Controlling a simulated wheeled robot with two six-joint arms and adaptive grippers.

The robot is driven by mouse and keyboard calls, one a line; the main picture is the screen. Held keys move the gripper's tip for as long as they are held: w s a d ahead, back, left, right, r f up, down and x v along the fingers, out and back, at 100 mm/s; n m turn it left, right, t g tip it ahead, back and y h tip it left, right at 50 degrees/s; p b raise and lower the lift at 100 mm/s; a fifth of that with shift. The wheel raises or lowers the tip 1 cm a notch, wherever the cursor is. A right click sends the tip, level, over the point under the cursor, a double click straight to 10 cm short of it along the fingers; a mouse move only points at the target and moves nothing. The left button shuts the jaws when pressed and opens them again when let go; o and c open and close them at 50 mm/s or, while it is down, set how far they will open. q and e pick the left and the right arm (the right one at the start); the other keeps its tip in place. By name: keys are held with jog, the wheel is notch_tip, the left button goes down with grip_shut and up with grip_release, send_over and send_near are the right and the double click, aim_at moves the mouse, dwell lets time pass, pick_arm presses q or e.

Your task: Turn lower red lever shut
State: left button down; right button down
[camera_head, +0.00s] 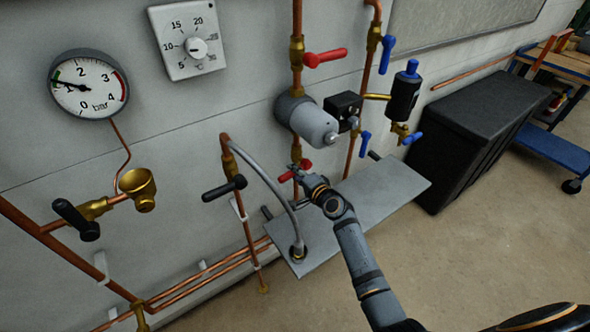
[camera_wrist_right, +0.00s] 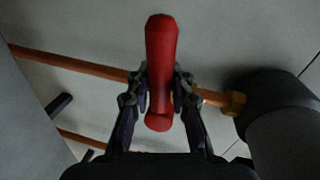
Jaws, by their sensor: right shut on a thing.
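The lower red lever (camera_head: 294,171) sits on the copper pipe below the grey pump. My right gripper (camera_head: 303,170) is at this lever and partly hides it. In the right wrist view the red lever (camera_wrist_right: 161,70) stands between the fingers of my right gripper (camera_wrist_right: 160,85), and they are shut on it. The lever's valve body is mostly hidden behind the gripper. An upper red lever (camera_head: 325,57) stands on the same pipe above the pump, pointing right. My left gripper is not in view.
The grey pump (camera_head: 309,121) is just above my right gripper. A grey shelf (camera_head: 390,190) lies below, with a braided hose (camera_head: 280,196) ending on it. Blue levers (camera_head: 365,143) and a black chest (camera_head: 478,130) are to the right. A black-handled valve (camera_head: 224,188) is left.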

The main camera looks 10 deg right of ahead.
jog(key=shift+s+r+m+p, duration=0.1)
jog(key=shift+m+p, duration=0.25)
jog(key=shift+m, duration=0.25)
jog(key=c, duration=1.6)
grip_release()
jog(key=o, duration=0.4)
jog(key=shift+r, duration=0.15)
jog(key=v, duration=1.2)
jog(key=shift+d+r, duration=0.1)
jog(key=shift+r, duration=0.05)
